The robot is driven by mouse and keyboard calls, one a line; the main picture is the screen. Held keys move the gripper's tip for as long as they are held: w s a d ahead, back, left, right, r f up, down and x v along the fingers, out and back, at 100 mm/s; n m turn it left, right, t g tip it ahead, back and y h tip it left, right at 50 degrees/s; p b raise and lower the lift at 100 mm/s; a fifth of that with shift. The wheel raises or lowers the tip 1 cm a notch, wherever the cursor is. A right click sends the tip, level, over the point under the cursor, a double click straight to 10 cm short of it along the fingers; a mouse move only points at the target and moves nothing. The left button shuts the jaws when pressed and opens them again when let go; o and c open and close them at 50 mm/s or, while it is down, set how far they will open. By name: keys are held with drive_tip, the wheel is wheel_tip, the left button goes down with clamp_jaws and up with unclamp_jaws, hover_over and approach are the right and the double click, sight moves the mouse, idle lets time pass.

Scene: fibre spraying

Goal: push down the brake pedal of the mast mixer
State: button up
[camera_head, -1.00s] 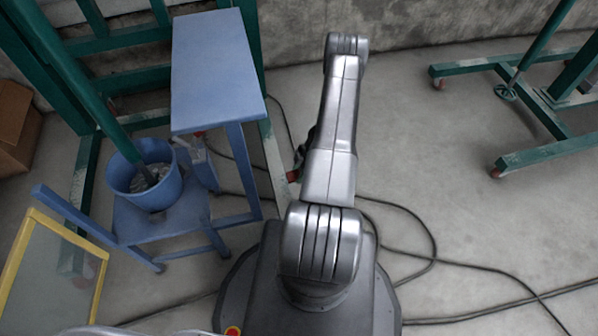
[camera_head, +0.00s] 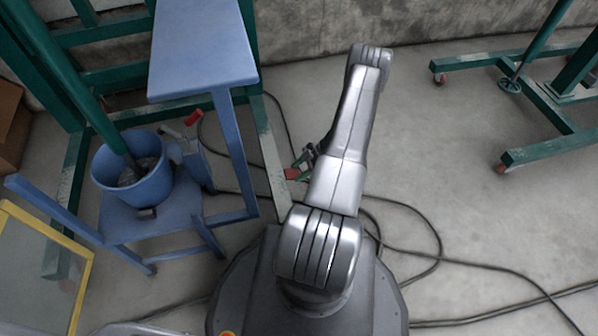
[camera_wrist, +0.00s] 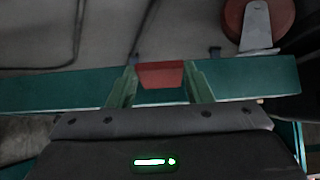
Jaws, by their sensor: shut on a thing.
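A red pedal-like block (camera_wrist: 160,74) sits at a green steel beam (camera_wrist: 60,92) in the wrist view. My gripper (camera_wrist: 162,82) is shut on it, with one finger on either side. In the head view, a red piece (camera_head: 292,173) shows at the end of the green frame's foot, beside my dark gripper (camera_head: 308,157), which my own forearm partly hides. I cannot tell how far down the pedal is. The mast mixer's green frame (camera_head: 75,180) stands at left, with its slanted green post reaching into a blue bucket (camera_head: 140,185).
A blue bench (camera_head: 200,50) and a lower blue step (camera_head: 160,220) stand left of my arm. A red caster wheel (camera_wrist: 258,18) is near the beam. Black cables (camera_head: 440,250) cross the floor.

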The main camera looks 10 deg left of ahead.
drive_tip(key=o, duration=1)
drive_tip(key=p+v, duration=0.3)
drive_tip(key=v, duration=1)
drive_tip(key=shift+d+r, duration=0.25)
drive_tip(key=shift+d, duration=0.1)
